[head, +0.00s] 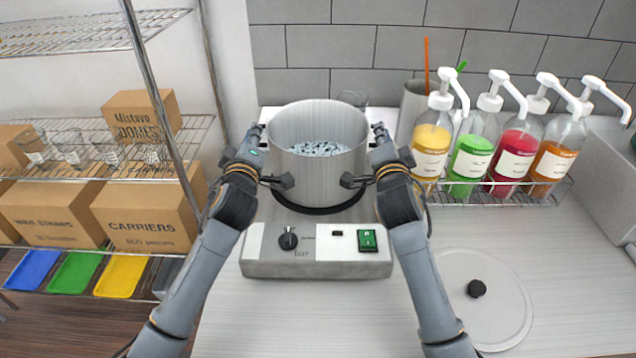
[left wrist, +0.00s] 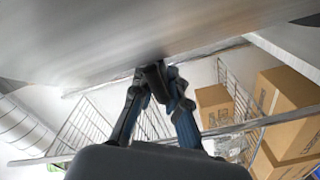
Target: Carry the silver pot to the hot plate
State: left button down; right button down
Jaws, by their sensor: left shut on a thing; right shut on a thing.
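The silver pot (head: 318,165) is upright over the hot plate (head: 318,257), with speckled dark and pale contents inside. The plate's dark round heating surface shows just below the pot's base; I cannot tell whether the base touches it. My left gripper (head: 266,158) is shut on the pot at its left side. My right gripper (head: 367,158) is shut on the pot at its right side. The handles are mostly hidden by the fingers. In the left wrist view, my left gripper's fingers (left wrist: 160,85) meet the pot's brushed wall (left wrist: 120,40).
A round lid (head: 485,310) with a black knob lies on the counter at right. Several pump bottles (head: 470,150) stand in a wire rack behind it. A grey container (head: 412,105) holds an orange stick. A wire shelf with boxes (head: 150,218) stands at left.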

pick_arm(q)
jog(key=c, duration=1.7)
grip_release()
jog(key=shift+d+f, duration=0.1)
jog(key=shift+f, duration=0.1)
pick_arm(e)
jog(key=c, duration=1.8)
grip_release()
jog(key=shift+a+f, duration=0.1)
pick_arm(q)
jog(key=o, duration=0.3)
pick_arm(e)
jog(key=o, duration=0.4)
pick_arm(q)
jog(key=shift+o, duration=0.3)
jog(key=shift+s+r, duration=0.1)
pick_arm(e)
jog(key=shift+s, duration=0.1)
pick_arm(q)
jog(key=shift+s, duration=0.1)
